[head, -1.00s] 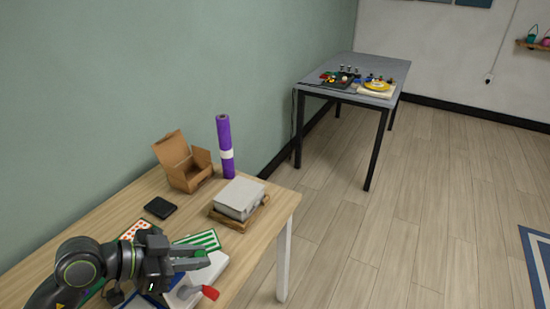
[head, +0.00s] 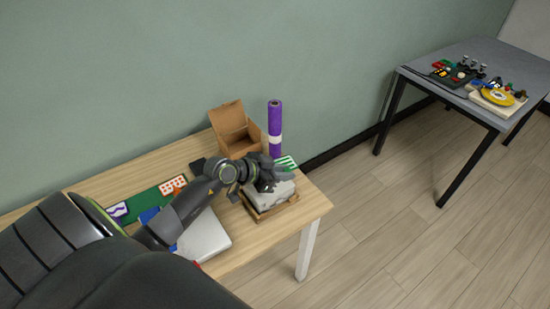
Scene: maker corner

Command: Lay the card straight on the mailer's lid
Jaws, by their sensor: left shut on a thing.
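My left gripper (head: 284,178) is over the pale grey closed box (head: 272,197), which looks like the mailer, and partly covers it. The gripper is shut on a green-and-white striped card (head: 287,162), whose far end shows beyond the fingers. Whether the card touches the lid cannot be told. The box sits on a wooden tray (head: 275,213) near the right end of the wooden table. My right gripper is not in view.
An open cardboard box (head: 233,126) and an upright purple roll (head: 275,120) stand just behind. A green mat (head: 147,203) with patterned cards lies left, beside a white-grey slab (head: 208,238). A grey table (head: 455,62) with small items stands far right.

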